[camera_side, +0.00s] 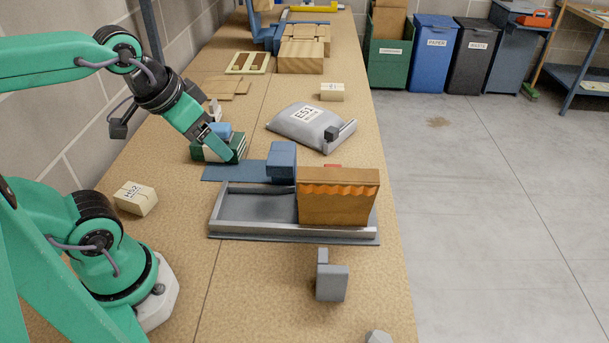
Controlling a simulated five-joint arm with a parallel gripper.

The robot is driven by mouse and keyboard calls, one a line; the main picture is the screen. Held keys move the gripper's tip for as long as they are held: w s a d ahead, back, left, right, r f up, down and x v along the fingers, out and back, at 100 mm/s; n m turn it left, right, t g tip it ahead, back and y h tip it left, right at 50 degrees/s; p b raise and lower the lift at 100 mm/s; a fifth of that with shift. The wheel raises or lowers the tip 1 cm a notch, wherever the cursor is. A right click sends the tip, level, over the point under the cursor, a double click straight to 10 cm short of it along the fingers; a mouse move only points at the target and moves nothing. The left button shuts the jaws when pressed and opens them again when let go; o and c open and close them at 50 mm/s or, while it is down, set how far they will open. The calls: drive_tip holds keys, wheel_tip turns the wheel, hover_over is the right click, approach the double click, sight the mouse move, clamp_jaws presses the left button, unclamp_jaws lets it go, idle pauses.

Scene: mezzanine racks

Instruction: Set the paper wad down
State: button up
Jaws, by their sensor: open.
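My gripper (221,143) is open and reaches down at a dark green box (239,149) left of the middle of the bench. A teal finger lies in front of the box, and a small blue block (222,129) shows just behind the finger. I cannot tell whether the finger touches either one. A pale grey, faceted lump (378,337), which may be the paper wad, lies at the bottom edge of the picture and is partly cut off. It is far from my gripper. No other paper wad is clearly visible.
A grey tray (240,233) holds an upright brown carton (338,202). A blue block (282,161) stands behind it. A grey sack (307,124) lies beyond. A small box (135,198) sits near my base, and a grey block (331,283) stands in front. The bench front is mostly clear.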

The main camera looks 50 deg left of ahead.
drive_tip(key=w+d+m+g+h, duration=0.1)
drive_tip(key=w+d+g, duration=0.1)
drive_tip(key=w+d, duration=0.55)
drive_tip(key=m+g+y, duration=0.1)
drive_tip(key=m+g, duration=0.1)
drive_tip(key=g, duration=0.2)
hover_over(380, 341)
wheel_tip(380, 341, down, 15)
drive_tip(key=shift+w+f, duration=0.1)
drive_tip(key=shift+f, duration=1.35)
drive_tip(key=shift+f, duration=0.1)
